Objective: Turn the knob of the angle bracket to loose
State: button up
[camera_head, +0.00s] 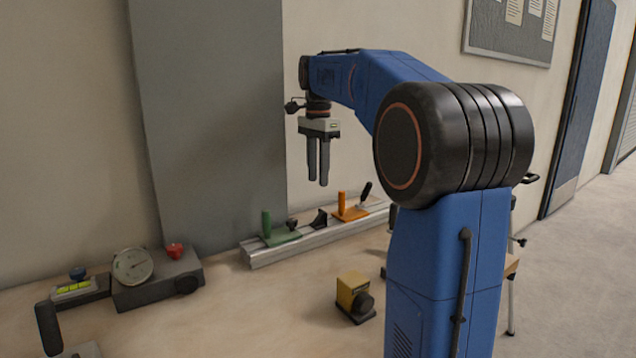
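A small black angled piece (319,219) stands on the long aluminium rail (300,246) between the green and orange holders; it may be the angle bracket. A small dark knob (291,224) shows just left of it, and I cannot tell which part it belongs to or how it is set. My gripper (318,184) hangs with its fingers pointing down, in the air above the rail. A narrow gap shows between its fingers and nothing is between them.
A green holder (281,238) and an orange holder (348,213) sit on the rail. A grey block with a dial gauge (132,266) and a level (74,289) are at left. Bare tabletop (240,315) lies between.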

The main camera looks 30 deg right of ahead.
aim_at(292, 223)
jog(key=k, duration=1)
